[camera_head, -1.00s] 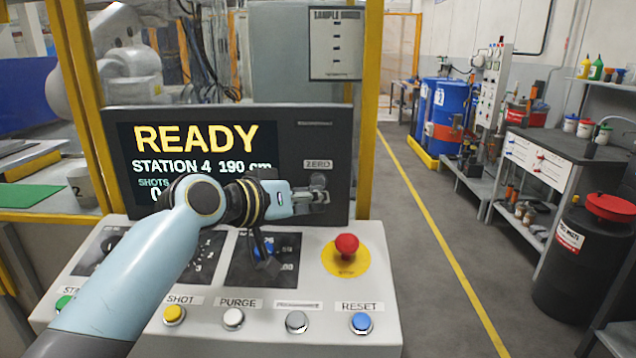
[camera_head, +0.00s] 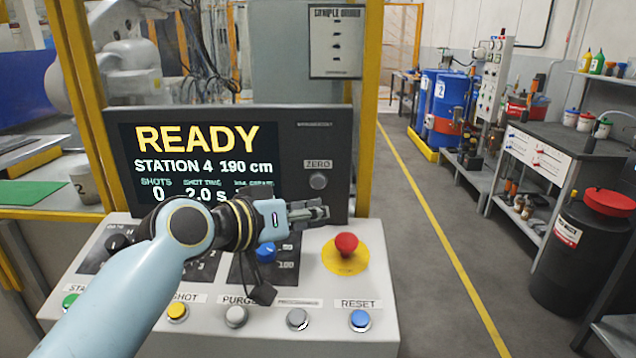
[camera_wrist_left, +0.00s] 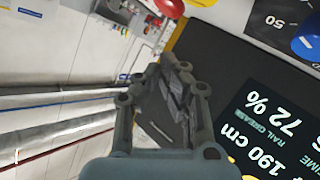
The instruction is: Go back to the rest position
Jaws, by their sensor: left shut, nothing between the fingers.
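My left gripper (camera_head: 318,211) is shut and empty. In the head view it hovers in front of the lower right of the dark display (camera_head: 228,135), below the ZERO knob (camera_head: 317,181) and up and left of the red button (camera_head: 346,244). The display reads READY, STATION 4, 190 cm. In the left wrist view my gripper (camera_wrist_left: 165,100) points up the picture, with the display text to its lower right. My left arm covers part of the panel. My right gripper is in neither view.
The sloped grey console (camera_head: 375,285) has a blue knob (camera_head: 266,251) partly behind my wrist and a front row of buttons, including the blue RESET button (camera_head: 360,319). A yellow post (camera_head: 370,110) stands behind it. Blue drums (camera_head: 449,105) and a dark bin (camera_head: 570,260) stand right of the open aisle.

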